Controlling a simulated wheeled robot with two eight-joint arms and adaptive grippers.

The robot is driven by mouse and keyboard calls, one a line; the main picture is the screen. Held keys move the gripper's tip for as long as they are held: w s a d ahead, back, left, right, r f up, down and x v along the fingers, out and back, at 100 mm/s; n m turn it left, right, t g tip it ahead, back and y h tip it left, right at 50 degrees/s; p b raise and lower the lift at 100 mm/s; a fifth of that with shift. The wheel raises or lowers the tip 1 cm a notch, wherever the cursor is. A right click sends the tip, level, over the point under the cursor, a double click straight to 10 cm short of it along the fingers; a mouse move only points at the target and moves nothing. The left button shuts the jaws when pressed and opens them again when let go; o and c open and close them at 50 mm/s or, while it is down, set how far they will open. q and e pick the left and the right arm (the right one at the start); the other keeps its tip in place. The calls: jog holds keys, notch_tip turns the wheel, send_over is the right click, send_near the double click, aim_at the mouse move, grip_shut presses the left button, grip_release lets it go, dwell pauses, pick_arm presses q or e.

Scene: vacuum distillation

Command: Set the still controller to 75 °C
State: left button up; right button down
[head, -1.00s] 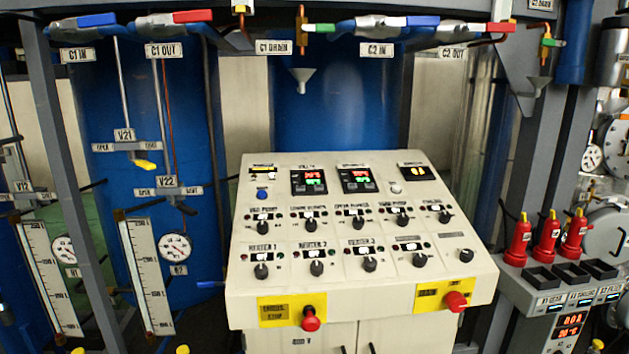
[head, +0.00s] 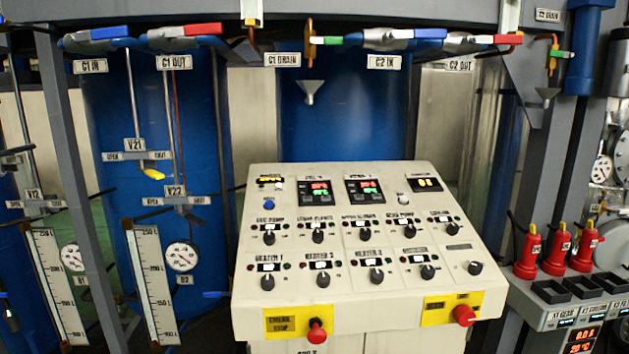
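The control console (head: 345,262) stands in the middle of the head view, with a sloped cream panel. Two dark temperature controllers sit side by side near its top: a left one (head: 314,193) and a right one (head: 365,190), each with a red number row above a green one. The digits are too small to read surely, and I cannot tell which is the still controller. A small display with yellow digits (head: 425,184) is at the panel's upper right. Neither of my grippers shows in the head view.
Below the displays are rows of black knobs, including heater knobs (head: 323,280). Blue columns (head: 345,120) and valve handles stand behind. Red bottle-like items (head: 527,252) stand at right. The space before the panel looks clear.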

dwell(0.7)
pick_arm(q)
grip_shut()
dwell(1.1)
